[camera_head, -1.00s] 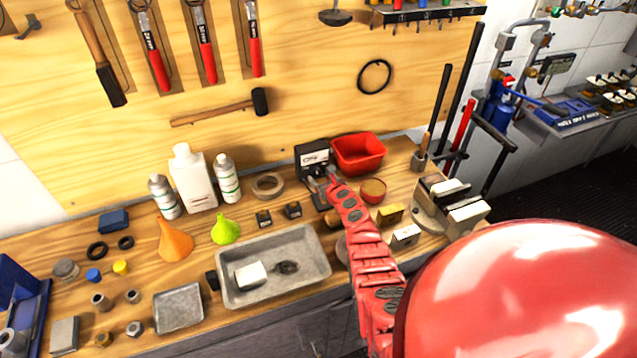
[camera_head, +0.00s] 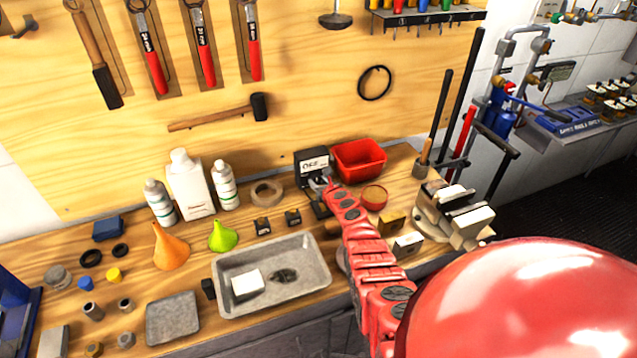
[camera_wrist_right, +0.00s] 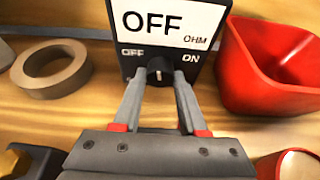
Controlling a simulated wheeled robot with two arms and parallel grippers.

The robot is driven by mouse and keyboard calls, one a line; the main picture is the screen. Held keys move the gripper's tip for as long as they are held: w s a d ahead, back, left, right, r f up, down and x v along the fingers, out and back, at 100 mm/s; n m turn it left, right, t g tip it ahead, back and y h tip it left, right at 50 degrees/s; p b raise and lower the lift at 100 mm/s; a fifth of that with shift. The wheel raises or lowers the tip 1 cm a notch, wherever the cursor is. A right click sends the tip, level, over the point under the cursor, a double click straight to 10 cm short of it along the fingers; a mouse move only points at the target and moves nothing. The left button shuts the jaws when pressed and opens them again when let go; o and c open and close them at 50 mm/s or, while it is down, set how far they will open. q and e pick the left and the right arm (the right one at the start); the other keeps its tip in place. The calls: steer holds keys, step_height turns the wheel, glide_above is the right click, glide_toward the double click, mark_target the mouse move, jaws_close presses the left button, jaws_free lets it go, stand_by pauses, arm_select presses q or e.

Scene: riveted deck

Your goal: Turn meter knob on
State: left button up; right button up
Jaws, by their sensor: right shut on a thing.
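The meter (camera_head: 312,161) is a small dark box with a white display, standing on the workbench at the foot of the wooden wall panel. In the right wrist view the meter (camera_wrist_right: 165,25) reads "OFF" and "OHM", with "OFF" printed left of the knob and "ON" right of it. The black knob (camera_wrist_right: 159,70) has a pale mark pointing about straight up. My right gripper (camera_head: 325,183) reaches the meter's front; in the wrist view its fingers (camera_wrist_right: 158,82) are shut on the knob, one on each side. My left gripper is not in view.
A red bin (camera_head: 359,159) stands just right of the meter. A tape roll (camera_head: 267,193) lies to its left. A grey metal tray (camera_head: 225,300), bottles, funnels and small parts crowd the bench. A vise (camera_head: 440,205) is at the right.

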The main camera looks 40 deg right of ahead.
jaws_close()
steer(key=shift+a+f, duration=0.1)
steer(key=shift+b, duration=0.55)
steer(key=m+y+b, duration=0.1)
steer(key=b, duration=0.1)
steer(key=shift+m+b, duration=0.4)
steer(key=m+y+b, duration=0.1)
steer(key=b, duration=0.1)
steer(key=m+t+y+b, duration=0.1)
steer(key=m+b, duration=0.1)
steer(key=b, duration=0.1)
steer(key=shift+d+f+m+b, duration=0.2)
steer(key=shift+d+m+b, duration=0.1)
steer(key=shift+d+b, duration=0.05)
steer(key=shift+r+m+t+y+b, duration=0.15)
steer(key=shift+m+t+y+b, duration=0.65)
steer(key=shift+m+b, duration=0.65)
